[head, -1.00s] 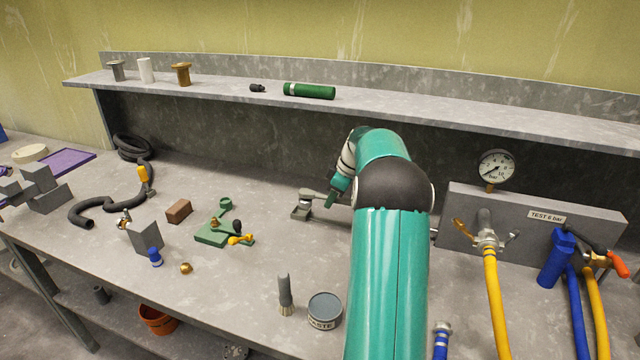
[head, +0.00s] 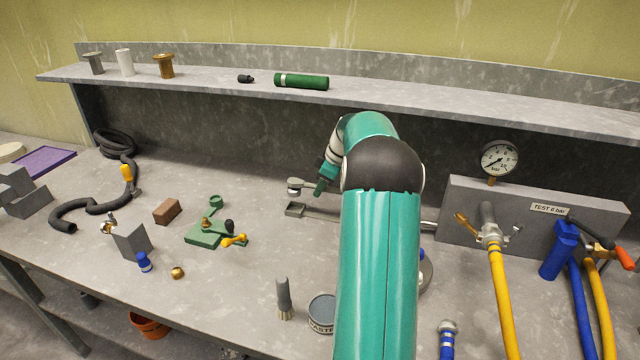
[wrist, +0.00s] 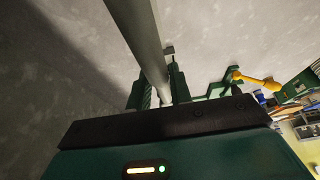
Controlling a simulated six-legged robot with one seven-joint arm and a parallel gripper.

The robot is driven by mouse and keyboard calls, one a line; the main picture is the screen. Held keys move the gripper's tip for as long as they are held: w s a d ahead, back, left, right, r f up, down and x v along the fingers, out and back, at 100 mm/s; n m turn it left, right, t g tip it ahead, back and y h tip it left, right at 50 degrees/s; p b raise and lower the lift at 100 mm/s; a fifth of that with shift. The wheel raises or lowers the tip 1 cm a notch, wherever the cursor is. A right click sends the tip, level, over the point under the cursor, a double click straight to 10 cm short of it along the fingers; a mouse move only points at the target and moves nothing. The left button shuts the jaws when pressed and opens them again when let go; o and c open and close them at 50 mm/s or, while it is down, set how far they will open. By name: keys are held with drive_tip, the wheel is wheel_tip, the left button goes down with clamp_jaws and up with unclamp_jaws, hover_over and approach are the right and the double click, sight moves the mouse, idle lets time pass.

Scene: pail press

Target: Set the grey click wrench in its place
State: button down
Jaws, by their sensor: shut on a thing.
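The grey click wrench (head: 300,185) is held by my gripper (head: 322,186), to the left of my teal arm in the head view. Its round head points left, and the rest is hidden behind the gripper and arm. In the wrist view its grey shaft (wrist: 146,45) runs from the top edge down between the green fingers of my gripper (wrist: 160,92), which are shut on it. A grey open-topped holder (head: 295,209) with a long narrow part running right lies on the bench just below the wrench head. The wrench looks apart from it, above.
The green fixture (head: 200,238) with a yellow lever stands left of the holder. A brush (head: 284,298) and a paste tin (head: 322,312) stand in front. The gauge block (head: 535,215) with hoses is at right. A shelf (head: 400,97) overhangs the back.

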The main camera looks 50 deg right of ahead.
drive_tip(key=shift+f, duration=1.95)
drive_tip(key=shift+f, duration=0.35)
drive_tip(key=shift+r, duration=0.2)
drive_tip(key=shift+f, duration=1.25)
idle(0.3)
drive_tip(key=c, duration=1.2)
unclamp_jaws()
drive_tip(key=v, duration=0.7)
drive_tip(key=shift+s+d+r, duration=0.1)
drive_tip(key=shift+r, duration=0.1)
